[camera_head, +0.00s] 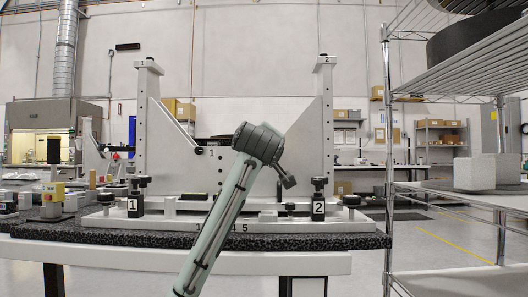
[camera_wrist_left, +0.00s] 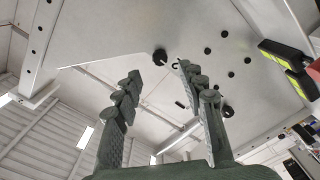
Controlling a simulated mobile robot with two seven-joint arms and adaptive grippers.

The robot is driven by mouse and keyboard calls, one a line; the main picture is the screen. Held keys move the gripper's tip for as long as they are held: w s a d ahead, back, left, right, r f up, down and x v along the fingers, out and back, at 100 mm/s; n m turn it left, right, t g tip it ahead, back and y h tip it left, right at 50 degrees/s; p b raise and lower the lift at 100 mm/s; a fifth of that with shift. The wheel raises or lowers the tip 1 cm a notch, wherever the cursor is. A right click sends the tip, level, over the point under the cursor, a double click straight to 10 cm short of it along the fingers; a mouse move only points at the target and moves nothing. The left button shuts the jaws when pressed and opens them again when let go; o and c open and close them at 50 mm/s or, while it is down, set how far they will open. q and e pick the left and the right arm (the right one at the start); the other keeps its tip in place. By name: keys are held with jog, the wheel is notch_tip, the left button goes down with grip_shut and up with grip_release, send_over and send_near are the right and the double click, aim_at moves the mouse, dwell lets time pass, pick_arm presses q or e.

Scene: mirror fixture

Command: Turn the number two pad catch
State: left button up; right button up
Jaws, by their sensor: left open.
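In the head view the white mirror fixture stands on the table, with a left upright (camera_head: 149,120) and a right upright (camera_head: 324,120) marked 2 at its top. A black block marked 2 (camera_head: 318,207) with a dark knob sits at the right of its base. A similar block marked 1 (camera_head: 134,205) sits at the left. My left arm crosses in front of the middle, and its wrist hides part of the fixture. In the left wrist view my left gripper (camera_wrist_left: 158,76) is open and empty. A round black knob (camera_wrist_left: 160,56) on a pale plate appears just beyond the fingertips; I cannot tell which knob it is.
A wire shelf rack (camera_head: 388,150) stands close on the right. A yellow-and-black item (camera_wrist_left: 287,66) shows at the right in the left wrist view. The floor between table and rack is clear.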

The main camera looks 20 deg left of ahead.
pick_arm(q)
jog(key=shift+x, duration=2.65)
pick_arm(e)
jog(key=shift+w+d+f+g, duration=0.1)
jog(key=shift+d+f+g, duration=0.2)
jog(key=shift+f, duration=0.55)
pick_arm(q)
grip_shut()
